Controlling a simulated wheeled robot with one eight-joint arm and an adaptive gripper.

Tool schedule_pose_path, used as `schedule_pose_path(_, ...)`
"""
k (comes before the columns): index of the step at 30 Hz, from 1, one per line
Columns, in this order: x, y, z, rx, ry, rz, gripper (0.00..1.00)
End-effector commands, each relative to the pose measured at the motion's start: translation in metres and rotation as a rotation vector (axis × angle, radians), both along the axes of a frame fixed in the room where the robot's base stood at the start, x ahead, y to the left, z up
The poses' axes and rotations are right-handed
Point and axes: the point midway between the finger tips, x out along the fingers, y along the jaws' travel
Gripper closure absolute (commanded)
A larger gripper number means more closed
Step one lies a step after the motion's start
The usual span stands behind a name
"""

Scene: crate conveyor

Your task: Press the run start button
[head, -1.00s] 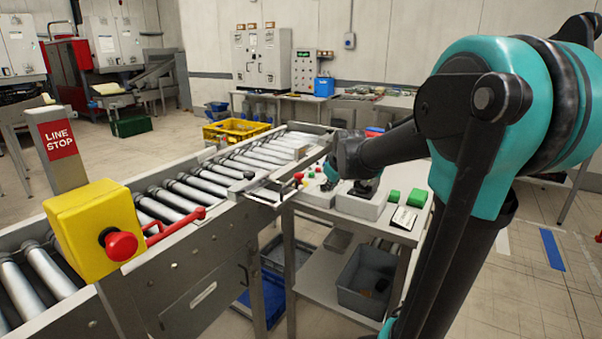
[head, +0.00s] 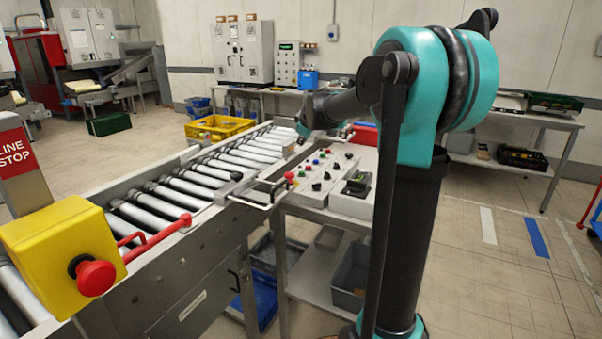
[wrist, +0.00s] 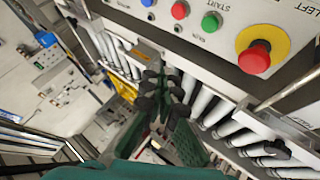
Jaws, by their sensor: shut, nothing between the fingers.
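A grey control panel (head: 335,172) with small coloured buttons and black knobs stands beside the roller conveyor. In the wrist view its face (wrist: 160,33) shows at the top. A green button (wrist: 211,22) sits by a START label, with a RUN label below. A red button (wrist: 180,9) and a blue button (wrist: 148,3) are left of it. A red mushroom button on yellow (wrist: 256,57) is to its right. My gripper (wrist: 165,86) is shut and empty, below the buttons in that view and apart from them. In the head view my gripper (head: 303,128) is at the panel's far end.
The roller conveyor (head: 150,212) runs along the panel's left. A yellow box with a red stop button (head: 65,255) stands at the front left. A yellow crate (head: 220,127) is behind the conveyor. Grey bins (head: 346,280) sit on the lower shelf. The floor at right is open.

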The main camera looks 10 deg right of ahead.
Motion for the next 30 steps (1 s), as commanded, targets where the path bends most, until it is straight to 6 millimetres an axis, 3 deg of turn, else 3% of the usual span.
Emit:
schedule_pose_path(8, 0.000, 0.000, -0.009, 0.001, 0.000, -0.001, 1.00)
schedule_pose_path(21, 0.000, 0.000, -0.064, 0.001, 0.000, -0.001, 1.00)
schedule_pose_path(30, 0.000, 0.000, -0.086, 0.001, 0.000, -0.001, 1.00)
